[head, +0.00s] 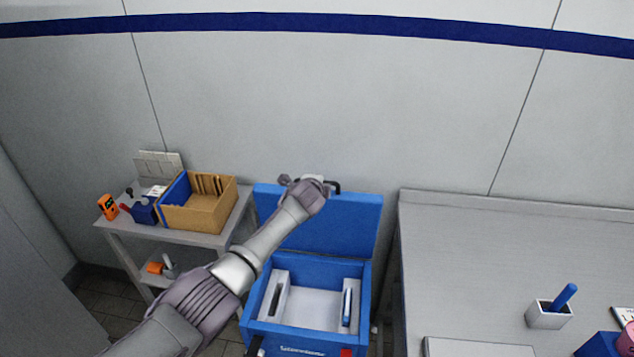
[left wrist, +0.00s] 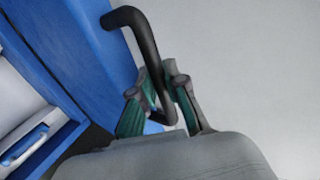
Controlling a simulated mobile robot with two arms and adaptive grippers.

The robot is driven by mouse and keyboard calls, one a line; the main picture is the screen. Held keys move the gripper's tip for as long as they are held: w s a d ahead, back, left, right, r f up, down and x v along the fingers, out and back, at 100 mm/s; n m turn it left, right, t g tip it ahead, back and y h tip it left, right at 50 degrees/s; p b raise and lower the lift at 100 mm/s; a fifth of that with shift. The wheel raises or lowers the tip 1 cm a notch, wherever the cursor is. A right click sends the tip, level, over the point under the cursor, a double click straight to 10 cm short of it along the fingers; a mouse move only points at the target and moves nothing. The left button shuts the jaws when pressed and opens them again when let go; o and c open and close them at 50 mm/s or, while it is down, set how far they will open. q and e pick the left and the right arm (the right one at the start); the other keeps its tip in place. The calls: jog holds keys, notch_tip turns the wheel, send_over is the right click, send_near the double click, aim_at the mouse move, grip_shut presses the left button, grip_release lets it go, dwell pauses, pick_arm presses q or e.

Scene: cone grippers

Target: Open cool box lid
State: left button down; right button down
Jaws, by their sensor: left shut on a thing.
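The blue cool box (head: 366,300) stands on the floor between the cart and the workbench. Its blue lid (head: 350,225) is raised and stands upright at the back, near the wall, so the pale interior shows. My left gripper (head: 312,186) is at the lid's top edge. In the left wrist view the gripper (left wrist: 160,100) has its green-padded fingers shut on the black lid handle (left wrist: 138,32). The handle's end also shows in the head view (head: 336,187). My left arm hides part of the lid and the box's left side. My right gripper is not in view.
A grey cart (head: 190,237) at the left holds a tan bin (head: 205,218), a blue box and orange items. A grey workbench (head: 480,255) stands close at the right, with a white cup (head: 548,318) holding a blue object. The wall is close behind the lid.

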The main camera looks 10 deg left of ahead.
pick_arm(q)
jog(key=c, duration=1.2)
grip_release()
jog(key=shift+s+r, duration=0.1)
jog(key=shift+s, duration=0.05)
jog(key=v, duration=1.1)
jog(key=shift+s+r, duration=0.1)
jog(key=shift+s, duration=0.3)
